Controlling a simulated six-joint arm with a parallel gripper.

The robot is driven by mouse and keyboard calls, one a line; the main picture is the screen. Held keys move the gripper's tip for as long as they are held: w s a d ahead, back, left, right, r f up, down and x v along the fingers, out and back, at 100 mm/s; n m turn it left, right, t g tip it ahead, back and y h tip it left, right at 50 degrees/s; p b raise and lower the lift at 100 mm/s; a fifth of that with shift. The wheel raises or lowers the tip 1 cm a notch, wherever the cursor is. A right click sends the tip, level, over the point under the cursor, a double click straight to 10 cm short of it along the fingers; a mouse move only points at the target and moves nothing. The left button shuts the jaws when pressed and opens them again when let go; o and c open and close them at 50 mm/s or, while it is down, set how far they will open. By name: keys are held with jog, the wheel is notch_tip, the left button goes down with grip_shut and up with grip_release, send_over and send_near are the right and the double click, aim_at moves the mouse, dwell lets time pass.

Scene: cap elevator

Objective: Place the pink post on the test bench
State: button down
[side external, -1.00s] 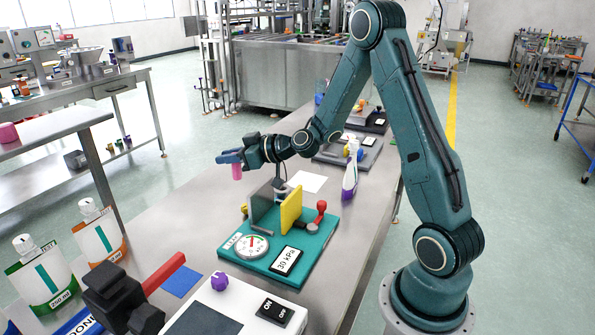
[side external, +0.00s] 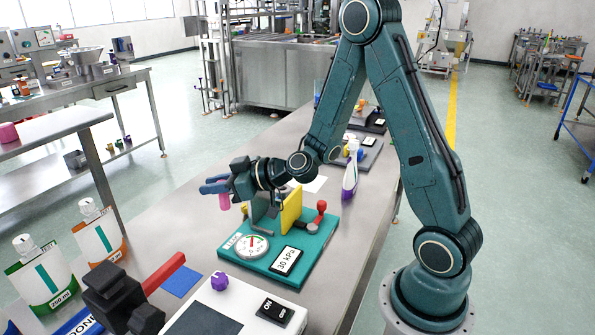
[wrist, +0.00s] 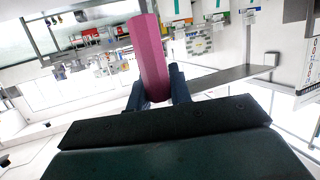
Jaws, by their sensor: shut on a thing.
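The pink post (side external: 224,201) is held in my gripper (side external: 215,187), whose blue fingers are shut on it. In the wrist view the pink post (wrist: 149,58) stands out between the dark fingers (wrist: 160,90). The teal test bench (side external: 297,246) has a round gauge (side external: 247,246), a "30 kPa" display (side external: 286,262), a grey plate and a yellow plate (side external: 291,209), and a red-knobbed lever (side external: 321,207). The gripper's wrist partly hides the grey plate.
A blue square (side external: 181,281) lies on the steel table (side external: 172,225). A white box with an ON/OFF switch (side external: 274,310) is at the front. Two pouches (side external: 99,232) stand at left. A purple-labelled bottle (side external: 350,175) stands behind the teal bench.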

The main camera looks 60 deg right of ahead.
jog(key=w+d+f+m+h, duration=0.1)
jog(key=w+d+m+h, duration=0.2)
jog(key=d, duration=0.9)
jog(key=w+d+m+h, duration=0.2)
jog(key=d+m+h, duration=0.15)
jog(key=d, duration=0.85)
jog(key=s+d+r+m+g+h, duration=0.2)
jog(key=s+d+m+h, duration=0.15)
jog(key=d, duration=0.75)
jog(key=s+d+r+m+g+h, duration=0.2)
jog(key=d+h, duration=0.3)
jog(key=d, duration=0.6)
notch_tip(320, 180, down, 17)
jog(key=shift+r, duration=0.2)
jog(key=shift+d+f, duration=0.1)
jog(key=shift+f, duration=1.8)
